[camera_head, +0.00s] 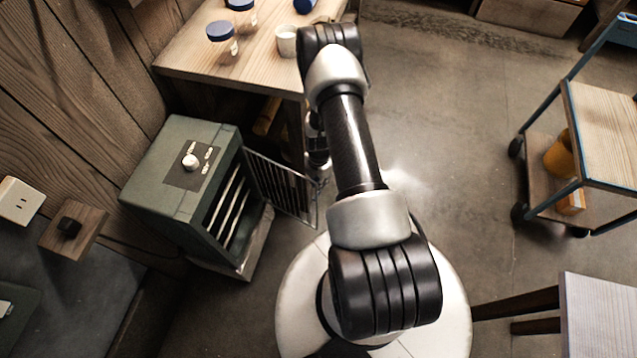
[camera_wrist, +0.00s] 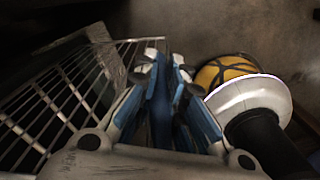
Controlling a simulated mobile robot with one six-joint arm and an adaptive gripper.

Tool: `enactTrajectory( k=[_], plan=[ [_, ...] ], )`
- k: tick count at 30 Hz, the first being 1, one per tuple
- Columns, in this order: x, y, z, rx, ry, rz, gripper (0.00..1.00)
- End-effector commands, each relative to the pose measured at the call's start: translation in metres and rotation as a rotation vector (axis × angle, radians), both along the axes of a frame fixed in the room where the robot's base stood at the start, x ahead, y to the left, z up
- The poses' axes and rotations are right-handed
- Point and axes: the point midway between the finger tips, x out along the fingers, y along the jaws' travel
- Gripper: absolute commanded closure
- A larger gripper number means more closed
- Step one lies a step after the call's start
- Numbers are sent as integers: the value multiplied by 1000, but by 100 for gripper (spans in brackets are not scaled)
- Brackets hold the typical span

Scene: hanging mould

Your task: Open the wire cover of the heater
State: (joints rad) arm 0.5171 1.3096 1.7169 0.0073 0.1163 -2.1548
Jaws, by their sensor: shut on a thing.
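The heater (camera_head: 185,180) is a green-grey box with a white knob on top, standing at the left by the wooden wall. Its wire cover (camera_head: 281,187) is a dark grille, swung out from the heater's front so that the bars inside show. The wire cover also fills the left of the wrist view (camera_wrist: 62,100). My gripper (camera_head: 322,172) is at the cover's outer edge, mostly hidden under my arm in the head view. In the wrist view, my gripper (camera_wrist: 168,65) is shut on the cover's edge; the exact contact is dark and hard to see.
A wooden table (camera_head: 190,62) with blue-lidded jars (camera_head: 221,32) and a white cup (camera_head: 287,40) stands just behind the heater. A cart (camera_head: 605,125) is at the right, and another table (camera_head: 600,315) at the lower right. Floor between is clear.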

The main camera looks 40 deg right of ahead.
Motion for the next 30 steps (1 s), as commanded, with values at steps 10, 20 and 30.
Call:
enactTrajectory(
  k=[10,20,30],
  plan=[
    [1,-3,0,-2,-4,-22,100],
    [2,-3,0,-2,-4,-17,74],
    [2,-2,0,-2,-4,-11,67]
  ],
)
